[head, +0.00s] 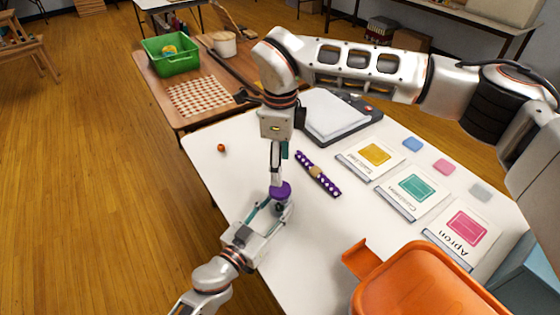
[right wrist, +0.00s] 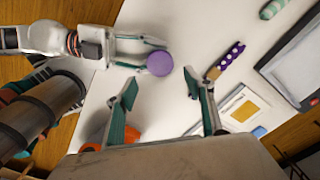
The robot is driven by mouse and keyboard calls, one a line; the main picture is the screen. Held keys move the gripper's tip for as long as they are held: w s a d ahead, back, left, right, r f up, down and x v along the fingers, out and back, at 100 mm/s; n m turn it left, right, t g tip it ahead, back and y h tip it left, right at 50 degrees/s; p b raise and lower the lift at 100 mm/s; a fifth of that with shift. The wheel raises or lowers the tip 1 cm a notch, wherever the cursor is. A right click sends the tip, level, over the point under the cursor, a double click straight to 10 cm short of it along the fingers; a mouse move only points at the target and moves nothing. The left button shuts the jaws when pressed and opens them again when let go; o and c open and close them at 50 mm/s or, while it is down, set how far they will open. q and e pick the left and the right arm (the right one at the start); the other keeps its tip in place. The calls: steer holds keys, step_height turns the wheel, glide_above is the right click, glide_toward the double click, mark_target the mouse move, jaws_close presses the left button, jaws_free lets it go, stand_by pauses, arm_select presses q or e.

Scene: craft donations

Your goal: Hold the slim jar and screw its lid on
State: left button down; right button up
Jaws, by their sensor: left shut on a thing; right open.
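A round purple lid (head: 281,190) shows above my left gripper (head: 270,209) in the head view, near the table's left edge. It also shows from above in the right wrist view (right wrist: 160,64). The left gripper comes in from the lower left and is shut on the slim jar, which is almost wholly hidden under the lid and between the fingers. I cannot tell how the lid sits on the jar. My right gripper (head: 277,172) points down just above the lid. Its fingers (right wrist: 168,92) are apart and empty in the right wrist view, with the lid beyond their tips.
On the white table (head: 240,170) lie a purple dotted band (head: 318,173), several labelled cards (head: 410,192), coloured pads (head: 443,167), a grey device (head: 335,116) and a small orange ball (head: 221,148). An orange bin (head: 425,280) stands front right. A green crate (head: 172,55) is behind.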

mark_target(280, 188)
steer(key=shift+f, duration=3.95)
steer(key=c, duration=1.1)
steer(key=shift+c, duration=0.2)
steer(key=m, duration=1.1)
steer(key=o, duration=1.3)
